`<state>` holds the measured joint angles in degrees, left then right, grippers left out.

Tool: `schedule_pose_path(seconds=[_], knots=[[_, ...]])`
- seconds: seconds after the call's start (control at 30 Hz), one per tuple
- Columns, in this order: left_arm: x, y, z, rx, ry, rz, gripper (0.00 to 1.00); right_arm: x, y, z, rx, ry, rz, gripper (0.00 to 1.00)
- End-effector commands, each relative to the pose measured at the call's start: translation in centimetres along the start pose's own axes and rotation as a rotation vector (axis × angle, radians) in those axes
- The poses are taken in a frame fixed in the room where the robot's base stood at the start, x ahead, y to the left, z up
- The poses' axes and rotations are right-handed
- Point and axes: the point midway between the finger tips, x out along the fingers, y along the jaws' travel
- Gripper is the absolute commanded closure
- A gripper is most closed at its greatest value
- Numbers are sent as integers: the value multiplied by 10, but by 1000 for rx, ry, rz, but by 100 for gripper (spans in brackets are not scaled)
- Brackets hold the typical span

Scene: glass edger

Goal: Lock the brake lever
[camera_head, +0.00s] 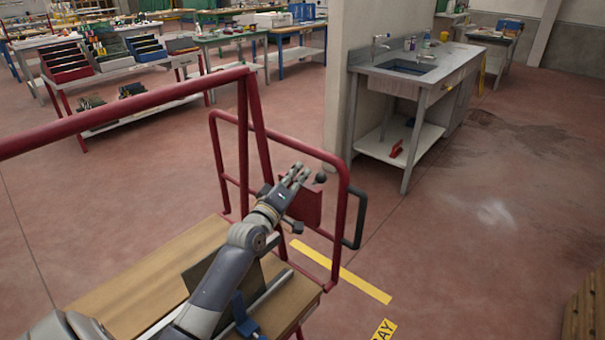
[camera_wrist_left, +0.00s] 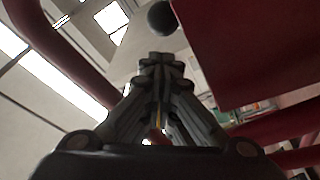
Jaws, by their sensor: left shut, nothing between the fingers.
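The brake lever's dark round knob (camera_head: 320,178) shows beside a red plate (camera_head: 308,206) on the red cart frame (camera_head: 342,215). The lever's shaft is mostly hidden, so I cannot tell its angle. My left gripper (camera_head: 298,172) is shut and empty, just left of the knob and near the plate's upper edge. In the left wrist view the shut fingers (camera_wrist_left: 160,62) point toward the knob (camera_wrist_left: 162,17), which appears beyond their tips and apart from them. The red plate (camera_wrist_left: 250,50) fills the upper right there. My right gripper is not in view.
Red cart rails rise around my left arm, above a wooden deck (camera_head: 130,290). A black handle (camera_head: 358,222) sticks out at the frame's right. A sink bench (camera_head: 415,75) stands beyond, and workbenches line the back.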

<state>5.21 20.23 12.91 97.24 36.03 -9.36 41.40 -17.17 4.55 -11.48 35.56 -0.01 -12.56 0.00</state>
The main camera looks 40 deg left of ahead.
Motion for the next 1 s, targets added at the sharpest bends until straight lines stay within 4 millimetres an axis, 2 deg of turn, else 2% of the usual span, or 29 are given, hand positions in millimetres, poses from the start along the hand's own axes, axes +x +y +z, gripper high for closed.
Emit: schedule_pose_path(seconds=[0.17,0.5,0.7,1.0], knots=[[2,1,9,-1,1,2,100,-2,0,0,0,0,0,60],[2,0,11,5,1,3,100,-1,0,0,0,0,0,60],[-2,1,26,131,-1,33,100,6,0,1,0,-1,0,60],[-1,3,25,134,0,34,100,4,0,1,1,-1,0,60]])
